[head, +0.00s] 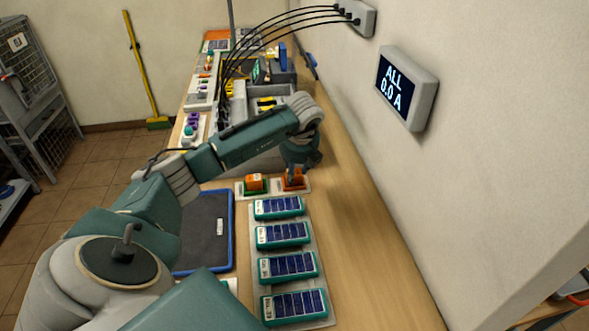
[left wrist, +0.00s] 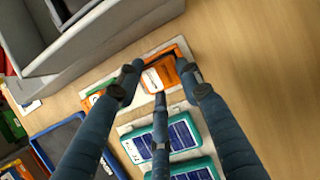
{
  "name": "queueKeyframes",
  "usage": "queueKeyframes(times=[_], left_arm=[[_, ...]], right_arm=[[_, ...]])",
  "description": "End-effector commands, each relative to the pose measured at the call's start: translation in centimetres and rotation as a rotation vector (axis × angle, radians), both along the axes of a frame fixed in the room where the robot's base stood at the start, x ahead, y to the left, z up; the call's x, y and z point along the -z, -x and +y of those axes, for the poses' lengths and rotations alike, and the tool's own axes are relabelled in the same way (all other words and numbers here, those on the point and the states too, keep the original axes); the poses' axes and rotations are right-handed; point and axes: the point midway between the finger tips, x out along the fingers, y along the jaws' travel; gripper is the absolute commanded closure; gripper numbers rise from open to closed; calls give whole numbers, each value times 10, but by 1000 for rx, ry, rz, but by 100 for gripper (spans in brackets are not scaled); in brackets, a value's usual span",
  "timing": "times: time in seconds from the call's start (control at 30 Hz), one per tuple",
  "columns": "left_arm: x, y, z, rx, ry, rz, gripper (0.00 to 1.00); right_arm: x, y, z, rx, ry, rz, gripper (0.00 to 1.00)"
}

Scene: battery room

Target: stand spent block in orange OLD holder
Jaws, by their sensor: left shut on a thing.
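My left gripper (head: 297,172) reaches down at the far end of the row of blue-celled packs. In the left wrist view its three dark fingers (left wrist: 160,76) are shut around an orange block with a pale top (left wrist: 155,79). The orange holder (head: 293,184) lies right under the gripper; its orange rim also shows in the left wrist view (left wrist: 182,50). The block is at the holder, but I cannot tell whether its base is fully seated. Left of it, a green holder (head: 256,191) carries another orange block (head: 254,181). My right gripper is out of view.
Several teal packs with blue cells (head: 283,234) stand in a row on a pale strip nearer me. A blue-edged dark mat (head: 204,230) lies to their left. Grey bins (head: 262,107) stand beyond the holders. The wall is on the right; bare wooden bench (head: 365,255) runs beside it.

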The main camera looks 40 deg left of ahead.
Motion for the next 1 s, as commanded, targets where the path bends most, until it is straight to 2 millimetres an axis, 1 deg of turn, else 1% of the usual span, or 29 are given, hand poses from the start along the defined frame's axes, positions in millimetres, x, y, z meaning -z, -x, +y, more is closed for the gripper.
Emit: queueKeyframes(times=[0.37,0.4,0.7,1.0], left_arm=[[9,0,0,0,0,0,92],[8,0,0,0,0,0,56],[7,0,0,0,0,1,56],[-15,5,-7,1,0,0,56]], right_arm=[[7,0,0,-1,0,0,100],[6,0,0,-1,0,0,100],[5,0,0,-1,0,-1,100],[-12,0,0,-1,0,-1,100]])
